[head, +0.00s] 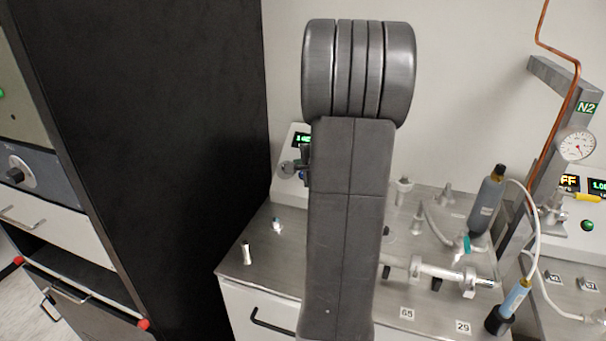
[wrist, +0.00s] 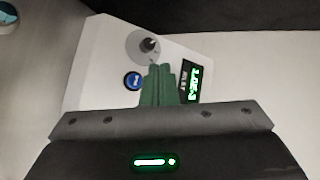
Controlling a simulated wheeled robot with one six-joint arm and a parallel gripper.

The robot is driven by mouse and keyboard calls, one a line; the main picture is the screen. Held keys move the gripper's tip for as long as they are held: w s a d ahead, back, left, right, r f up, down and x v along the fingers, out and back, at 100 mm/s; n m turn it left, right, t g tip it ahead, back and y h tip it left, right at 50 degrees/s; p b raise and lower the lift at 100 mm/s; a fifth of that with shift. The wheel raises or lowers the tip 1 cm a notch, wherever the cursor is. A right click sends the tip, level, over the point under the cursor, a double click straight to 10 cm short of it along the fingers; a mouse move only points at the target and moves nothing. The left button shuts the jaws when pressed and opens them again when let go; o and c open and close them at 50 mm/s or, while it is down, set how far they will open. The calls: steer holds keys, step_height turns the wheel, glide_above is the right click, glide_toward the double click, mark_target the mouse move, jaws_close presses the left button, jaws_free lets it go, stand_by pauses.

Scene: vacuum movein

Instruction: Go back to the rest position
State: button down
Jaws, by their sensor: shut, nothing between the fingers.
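My arm rises through the middle of the head view and hides part of the bench behind it. Behind the fingers is a white instrument box (wrist: 105,60) with a grey knob, a blue button and a lit green display. The box (head: 290,188) is partly visible left of my arm in the head view.
A tall black panel (head: 200,130) stands at left. A copper pipe (head: 557,110) and a round gauge (head: 577,145) are at right. Wall space above the bench is clear.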

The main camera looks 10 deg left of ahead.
steer(key=shift+f, duration=0.1)
steer(key=shift+w+d+f+p, duration=0.1)
steer(key=shift+w+f+p, duration=0.4)
steer(key=shift+p, duration=0.65)
steer(key=shift+r+p, duration=0.15)
steer(key=shift+p, duration=0.25)
steer(key=shift+s+a+r+p, duration=0.2)
steer(key=shift+s+r+p, duration=0.15)
steer(key=shift+s+r, duration=0.6)
steer(key=shift+s+a+r+p, duration=0.15)
steer(key=shift+s+r+p, duration=0.2)
steer(key=shift+s+r, duration=0.55)
steer(key=shift+w, duration=0.3)
